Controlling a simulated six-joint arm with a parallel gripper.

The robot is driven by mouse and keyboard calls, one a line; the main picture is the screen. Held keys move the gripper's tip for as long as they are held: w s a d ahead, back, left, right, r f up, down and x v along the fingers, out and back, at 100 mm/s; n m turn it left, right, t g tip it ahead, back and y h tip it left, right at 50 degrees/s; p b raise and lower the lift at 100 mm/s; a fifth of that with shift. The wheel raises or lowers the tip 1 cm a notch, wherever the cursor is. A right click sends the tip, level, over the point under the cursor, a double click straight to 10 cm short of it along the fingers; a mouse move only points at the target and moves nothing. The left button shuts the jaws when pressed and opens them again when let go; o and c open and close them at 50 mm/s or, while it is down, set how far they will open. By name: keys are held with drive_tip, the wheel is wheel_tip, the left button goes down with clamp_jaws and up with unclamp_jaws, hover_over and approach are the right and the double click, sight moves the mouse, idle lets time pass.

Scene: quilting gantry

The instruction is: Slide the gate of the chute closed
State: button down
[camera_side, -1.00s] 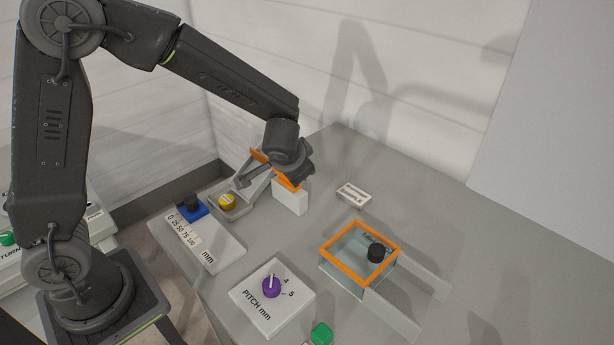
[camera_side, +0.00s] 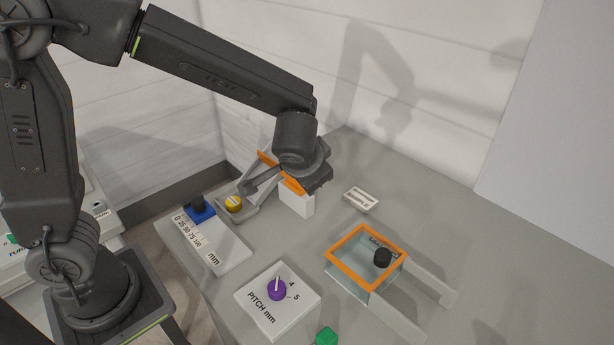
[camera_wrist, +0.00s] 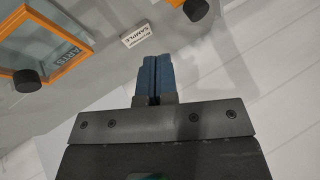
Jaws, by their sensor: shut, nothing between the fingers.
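The grey sloping chute (camera_side: 252,208) stands at the back left of the table in the side view. An orange strip (camera_side: 292,184), which looks like its gate, crosses its upper end and is partly hidden by my wrist. In the wrist view an orange edge (camera_wrist: 174,2) with a black knob (camera_wrist: 196,9) shows at the top, apparently the same gate. How far the gate is open cannot be told. My gripper (camera_wrist: 153,58) has its blue fingers together and empty, apart from the knob in the picture. In the side view its fingers are hidden behind my wrist.
An orange-framed clear box (camera_side: 342,283) with a black knob stands right of the chute. A purple dial (camera_side: 277,290), a blue slider (camera_side: 200,211) and a yellow round piece (camera_side: 233,204) are nearby. The back right table is clear.

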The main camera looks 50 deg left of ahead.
drive_tip(key=shift+v, duration=1.5)
drive_tip(key=s+a+r+h, duration=0.2)
drive_tip(key=s+a+r, duration=0.1)
drive_tip(key=s, duration=0.5)
drive_tip(key=s+a+r+n+h, duration=0.1)
drive_tip(key=s+a+r+h, duration=0.1)
drive_tip(key=s, duration=0.7)
drive_tip(key=shift+s+a+r+h, duration=0.25)
drive_tip(key=shift+a+r, duration=0.2)
drive_tip(key=shift+a, duration=0.25)
drive_tip(key=c, duration=1.8)
unclamp_jaws()
drive_tip(key=shift+w, duration=0.1)
